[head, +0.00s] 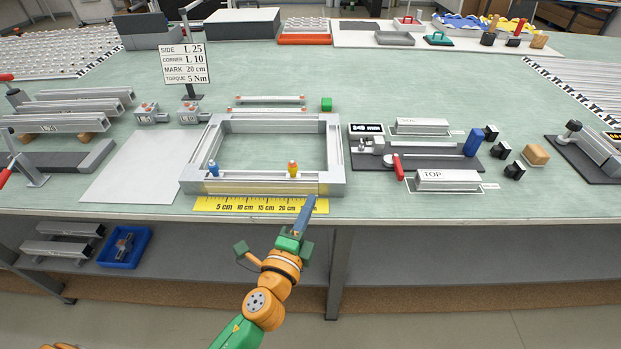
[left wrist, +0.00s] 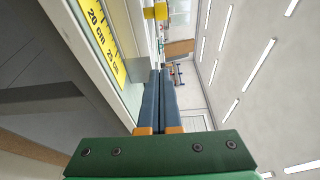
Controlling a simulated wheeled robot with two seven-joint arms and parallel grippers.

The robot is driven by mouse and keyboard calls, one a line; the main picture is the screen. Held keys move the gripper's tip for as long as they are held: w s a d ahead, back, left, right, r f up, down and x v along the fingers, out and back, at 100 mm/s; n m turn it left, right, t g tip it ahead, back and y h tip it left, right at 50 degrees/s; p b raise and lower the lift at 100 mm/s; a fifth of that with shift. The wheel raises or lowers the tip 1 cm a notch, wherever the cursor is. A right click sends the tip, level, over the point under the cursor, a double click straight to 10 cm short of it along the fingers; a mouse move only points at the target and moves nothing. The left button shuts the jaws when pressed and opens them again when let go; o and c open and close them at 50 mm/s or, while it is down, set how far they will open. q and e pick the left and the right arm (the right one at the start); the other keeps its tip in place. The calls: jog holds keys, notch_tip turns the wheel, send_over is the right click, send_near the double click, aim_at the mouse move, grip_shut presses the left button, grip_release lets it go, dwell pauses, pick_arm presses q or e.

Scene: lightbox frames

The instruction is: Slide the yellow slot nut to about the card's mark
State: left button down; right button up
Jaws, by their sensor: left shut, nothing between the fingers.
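The yellow slot nut (head: 292,169) stands in the slot of the frame's front profile (head: 255,185), close to the 20 cm label of the yellow ruler (head: 215,205). The card (head: 184,64) reads MARK 20 cm. My left gripper (head: 310,200) is shut and empty. Its blue-grey fingertips are at the ruler's right end, to the right of and nearer than the yellow nut, apart from it. They hide part of the ruler's right end. In the left wrist view the shut fingers (left wrist: 160,78) point towards the profile, with a yellow block, seemingly the nut (left wrist: 155,12), above them.
A blue slot nut (head: 213,169) stands in the same profile at the left. A green block (head: 326,104) sits behind the frame. A fixture with a red handle (head: 398,167) and the TOP profile (head: 448,180) stand to the right. A pale sheet (head: 140,168) lies left.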

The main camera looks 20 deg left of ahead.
aim_at(296, 173)
pick_arm(q)
jog(key=w, duration=0.1)
jog(key=w+a, duration=0.1)
jog(key=w, duration=0.1)
jog(key=shift+w+a+r, duration=0.1)
jog(key=shift+w, duration=0.15)
jog(key=w, duration=0.3)
jog(key=w+d, duration=0.1)
jog(key=w, duration=0.1)
jog(key=shift+w, duration=0.35)
jog(key=a, duration=0.2)
jog(key=s+a+p, duration=0.1)
jog(key=shift+s+a, duration=0.2)
jog(key=shift+a, duration=0.15)
jog(key=shift+s+a, duration=0.15)
jog(key=shift+a, duration=0.15)
jog(key=shift+d, duration=0.1)
pick_arm(e)
jog(key=shift+s+a+r, duration=0.15)
jog(key=shift+a+r, duration=0.5)
jog(key=shift+r, duration=0.1)
jog(key=shift+d, duration=0.1)
pick_arm(q)
jog(key=shift+s+a, duration=0.2)
jog(key=shift+a, duration=0.6)
jog(key=shift+w+d, duration=0.1)
